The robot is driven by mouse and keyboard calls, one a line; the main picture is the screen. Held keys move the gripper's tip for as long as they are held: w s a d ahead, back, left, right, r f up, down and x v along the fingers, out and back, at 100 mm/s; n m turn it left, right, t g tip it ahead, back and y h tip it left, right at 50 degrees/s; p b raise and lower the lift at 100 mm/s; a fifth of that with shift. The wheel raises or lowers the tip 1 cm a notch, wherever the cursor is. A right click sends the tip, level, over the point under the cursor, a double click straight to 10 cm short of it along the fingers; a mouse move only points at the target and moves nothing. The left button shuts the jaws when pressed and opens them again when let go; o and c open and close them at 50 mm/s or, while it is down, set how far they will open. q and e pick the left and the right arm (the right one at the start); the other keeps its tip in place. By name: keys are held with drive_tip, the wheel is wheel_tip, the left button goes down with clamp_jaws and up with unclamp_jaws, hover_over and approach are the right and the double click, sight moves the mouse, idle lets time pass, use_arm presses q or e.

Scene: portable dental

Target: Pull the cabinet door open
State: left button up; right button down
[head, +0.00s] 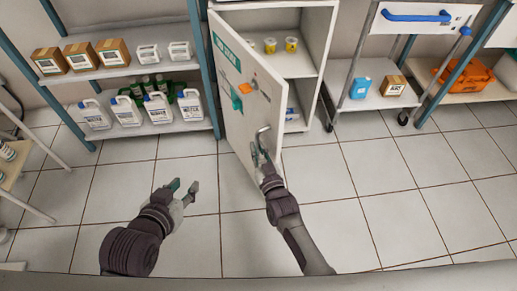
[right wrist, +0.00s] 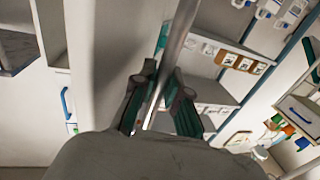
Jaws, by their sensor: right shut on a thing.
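The white cabinet (head: 318,48) stands at the upper middle of the head view. Its door (head: 232,75) is swung part-way open towards me, and the shelves inside show. My right gripper (head: 262,146) is at the door's metal bar handle (head: 264,132). In the right wrist view its two green-padded fingers (right wrist: 158,105) are closed around the handle bar (right wrist: 178,45). The door panel (right wrist: 110,50) stands left of the bar in that view. My left gripper (head: 184,189) is open and empty over the floor, left of the door and apart from it.
A shelf rack (head: 170,128) with cardboard boxes (head: 82,55) and white jugs (head: 158,108) stands left of the door. A cart (head: 375,98) with a blue handle stands right of the cabinet. The tiled floor in front is clear.

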drive_tip(key=shift+w+r, duration=0.15)
drive_tip(key=c, duration=1.2)
unclamp_jaws()
drive_tip(key=shift+a, duration=0.1)
drive_tip(key=shift+s+f, duration=0.25)
drive_tip(key=shift+s, duration=0.15)
drive_tip(key=v, duration=1.1)
drive_tip(key=shift+s+d+r, duration=0.1)
drive_tip(key=shift+d+r, duration=0.05)
drive_tip(key=shift+d, duration=0.05)
